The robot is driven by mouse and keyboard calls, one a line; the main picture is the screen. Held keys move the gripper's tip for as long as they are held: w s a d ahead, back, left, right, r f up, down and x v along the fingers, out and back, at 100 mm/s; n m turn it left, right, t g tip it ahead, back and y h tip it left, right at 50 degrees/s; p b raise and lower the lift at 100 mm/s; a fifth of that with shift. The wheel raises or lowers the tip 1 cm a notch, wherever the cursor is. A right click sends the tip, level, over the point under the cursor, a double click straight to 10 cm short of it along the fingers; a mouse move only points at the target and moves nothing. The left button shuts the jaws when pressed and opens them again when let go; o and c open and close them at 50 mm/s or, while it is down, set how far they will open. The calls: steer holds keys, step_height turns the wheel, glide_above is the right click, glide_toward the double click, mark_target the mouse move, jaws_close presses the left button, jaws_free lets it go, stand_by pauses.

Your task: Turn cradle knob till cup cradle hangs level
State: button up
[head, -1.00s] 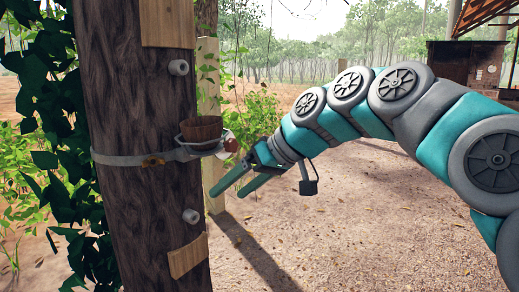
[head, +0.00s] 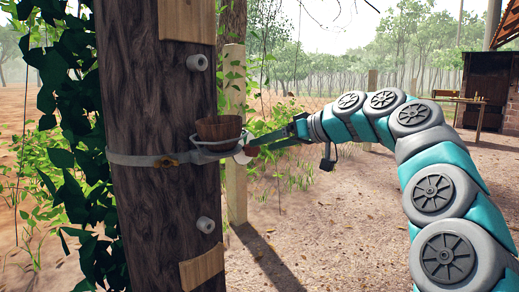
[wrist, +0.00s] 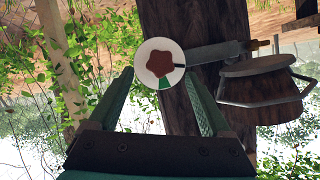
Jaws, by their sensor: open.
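The cradle knob (wrist: 159,64) is a brown star-shaped grip on a white disc with a green mark; it also shows in the head view (head: 253,150) at the right side of the trunk. The cup cradle (head: 193,141) is a wire ring around a brown cup (head: 218,130), which also shows right of the knob in the wrist view (wrist: 254,66). I cannot tell whether it hangs exactly level. My gripper (wrist: 158,74) is open, its green fingers to either side of the knob in the wrist view. Contact is not clear; in the head view the fingertips (head: 266,145) lie close to it.
The dark trunk (head: 165,220) carries a metal band (head: 135,158), white pegs (head: 206,225) and wooden plates (head: 202,266). Leafy vines (head: 65,120) hang on its left. A post (head: 235,190) stands behind. The ground right of the trunk is open.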

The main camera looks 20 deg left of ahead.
mark_target(250, 151)
steer(key=shift+x, duration=1.95)
steer(key=shift+c, duration=0.3)
jaws_close()
